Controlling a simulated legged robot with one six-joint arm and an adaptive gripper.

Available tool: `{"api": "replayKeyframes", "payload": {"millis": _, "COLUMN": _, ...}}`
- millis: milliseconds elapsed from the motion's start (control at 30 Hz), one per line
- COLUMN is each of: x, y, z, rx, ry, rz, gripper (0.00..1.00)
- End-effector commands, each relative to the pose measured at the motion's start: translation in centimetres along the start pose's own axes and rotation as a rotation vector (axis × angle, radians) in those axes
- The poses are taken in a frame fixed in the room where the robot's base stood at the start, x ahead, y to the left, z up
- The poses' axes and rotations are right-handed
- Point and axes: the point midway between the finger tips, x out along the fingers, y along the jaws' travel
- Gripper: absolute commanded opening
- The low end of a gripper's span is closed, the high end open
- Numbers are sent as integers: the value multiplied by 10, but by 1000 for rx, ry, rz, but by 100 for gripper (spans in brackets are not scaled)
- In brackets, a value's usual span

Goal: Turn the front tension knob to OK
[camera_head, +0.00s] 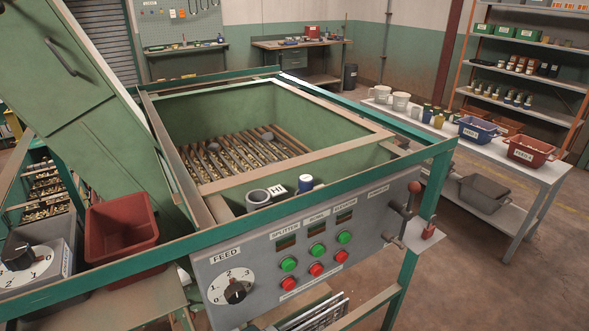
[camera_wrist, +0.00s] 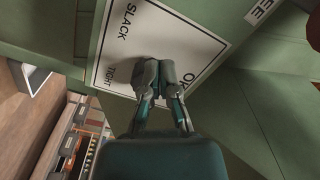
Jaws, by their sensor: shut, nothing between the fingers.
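In the wrist view a white dial plate (camera_wrist: 121,61) with a black border lies on a green surface. It reads SLACK, OK and TIGHT, and appears rotated in the picture. My gripper (camera_wrist: 160,73) is in front of the plate, fingers together, with its tips over the plate's middle. I cannot make out the tension knob or its pointer; the fingers cover that part of the plate. Whether the fingertips touch anything is unclear. My gripper and this plate do not show in the head view.
The head view shows a grey panel with a FEED knob (camera_head: 235,292), green and red buttons, and a crank handle (camera_head: 408,208) at right. A red bin (camera_head: 121,228) and another black knob (camera_head: 18,256) are at left. Bare floor lies at lower right.

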Motion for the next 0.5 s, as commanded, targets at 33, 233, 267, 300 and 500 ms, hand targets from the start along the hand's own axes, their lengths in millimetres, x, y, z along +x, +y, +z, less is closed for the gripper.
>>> {"api": "replayKeyframes", "payload": {"millis": 33, "x": 4, "y": 1, "z": 0, "rx": 0, "ry": 1, "rz": -1, "gripper": 0}}
{"api": "replayKeyframes", "payload": {"millis": 233, "x": 15, "y": 1, "z": 0, "rx": -1, "ry": 0, "rz": 0, "gripper": 0}}
{"api": "replayKeyframes", "payload": {"millis": 267, "x": 15, "y": 0, "z": 0, "rx": -1, "ry": 1, "rz": 0, "gripper": 0}}
{"api": "replayKeyframes", "payload": {"millis": 300, "x": 16, "y": 0, "z": 0, "rx": -1, "ry": 1, "rz": 0, "gripper": 0}}
{"api": "replayKeyframes", "payload": {"millis": 500, "x": 16, "y": 0, "z": 0, "rx": -1, "ry": 0, "rz": 0, "gripper": 0}}
